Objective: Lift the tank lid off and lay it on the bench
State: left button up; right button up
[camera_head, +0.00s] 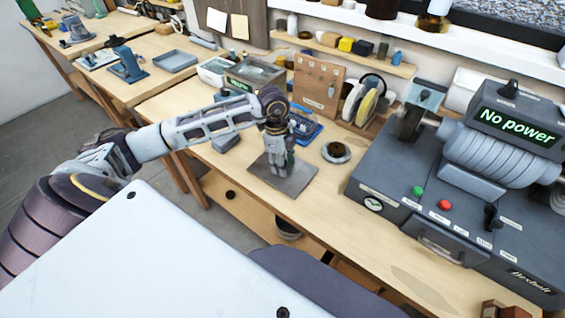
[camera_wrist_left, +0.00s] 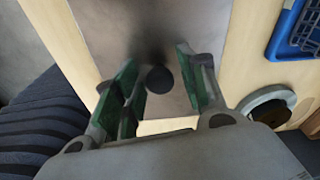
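A flat grey square plate (camera_head: 300,182), which looks like the tank lid, lies on or just above the bench (camera_head: 330,205). It also fills the middle of the left wrist view (camera_wrist_left: 215,30), where a dark round knob (camera_wrist_left: 160,80) stands out from it. My left gripper (camera_head: 272,172) points down over the plate. In the left wrist view its green-padded fingers (camera_wrist_left: 158,66) are spread on either side of the knob, with gaps showing. A clear-sided tank with a green label (camera_head: 255,76) stands farther back; its top looks uncovered, but it is small. My right gripper is out of view.
A pale-rimmed round dish (camera_head: 336,152) sits right of the plate. A blue tray (camera_head: 308,132) lies behind my left gripper. A large grey machine reading "No power" (camera_head: 512,127) takes up the right. The bench front right of the plate is clear.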

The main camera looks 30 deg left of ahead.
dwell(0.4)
pick_arm(q)
notch_tip(320, 180, up, 12)
jog(key=a, duration=0.1)
jog(key=shift+a, duration=0.25)
dwell(0.4)
jog(key=shift+f, duration=0.1)
dwell(0.6)
